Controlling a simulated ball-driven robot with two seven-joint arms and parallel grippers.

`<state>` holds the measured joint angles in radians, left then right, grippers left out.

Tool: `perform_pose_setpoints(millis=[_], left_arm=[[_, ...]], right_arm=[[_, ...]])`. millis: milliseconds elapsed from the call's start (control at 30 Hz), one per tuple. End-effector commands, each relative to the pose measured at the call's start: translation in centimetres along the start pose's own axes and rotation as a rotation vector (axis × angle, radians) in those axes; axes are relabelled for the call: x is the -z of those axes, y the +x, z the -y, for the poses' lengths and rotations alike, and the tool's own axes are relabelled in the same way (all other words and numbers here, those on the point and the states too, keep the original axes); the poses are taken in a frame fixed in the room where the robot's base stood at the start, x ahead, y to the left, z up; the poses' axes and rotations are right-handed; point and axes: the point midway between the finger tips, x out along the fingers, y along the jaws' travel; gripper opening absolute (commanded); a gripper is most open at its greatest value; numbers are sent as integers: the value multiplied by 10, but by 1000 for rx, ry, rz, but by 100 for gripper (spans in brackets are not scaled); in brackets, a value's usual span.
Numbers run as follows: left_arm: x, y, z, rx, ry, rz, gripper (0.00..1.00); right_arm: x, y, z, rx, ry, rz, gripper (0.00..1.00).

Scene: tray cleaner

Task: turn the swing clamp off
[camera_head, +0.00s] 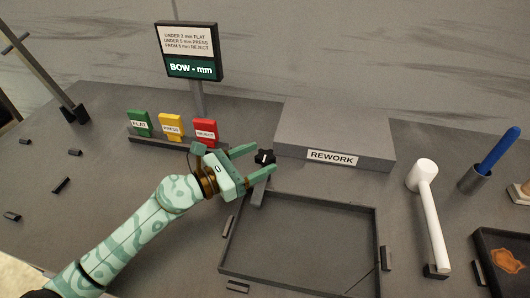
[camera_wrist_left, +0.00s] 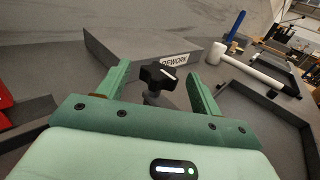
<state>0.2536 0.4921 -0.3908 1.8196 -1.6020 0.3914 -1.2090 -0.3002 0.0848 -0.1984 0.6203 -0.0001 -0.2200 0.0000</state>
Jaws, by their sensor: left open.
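The swing clamp's black star-shaped knob (camera_head: 265,156) stands on a short grey post at the back left corner of the tray fixture. My left gripper (camera_head: 264,159) is open, with one finger on each side of the knob. In the left wrist view the fingers (camera_wrist_left: 160,77) show a gap to the knob on both sides, and nothing is gripped. My right gripper is not in view.
An empty dark tray (camera_head: 308,277) lies right of my gripper. A grey REWORK block (camera_head: 340,125) stands just behind. A white mallet (camera_head: 430,205) and blue-handled tool (camera_head: 497,150) are right.

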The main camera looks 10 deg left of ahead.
Motion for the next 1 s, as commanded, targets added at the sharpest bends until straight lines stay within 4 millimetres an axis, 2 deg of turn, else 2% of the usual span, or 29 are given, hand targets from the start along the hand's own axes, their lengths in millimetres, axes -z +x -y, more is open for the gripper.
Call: perform_pose_setpoints(millis=[100,200,533,700,767,1000], left_arm=[[0,18,0,0,0,2,66],[0,25,0,0,-1,0,66],[1,29,0,0,0,-1,66],[1,29,0,0,0,-1,18],[1,29,0,0,0,-1,3],[1,27,-4,-11,-1,-1,3]], right_arm=[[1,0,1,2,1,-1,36],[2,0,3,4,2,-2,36],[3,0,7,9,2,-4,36],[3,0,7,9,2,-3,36],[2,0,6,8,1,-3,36],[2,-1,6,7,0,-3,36]])
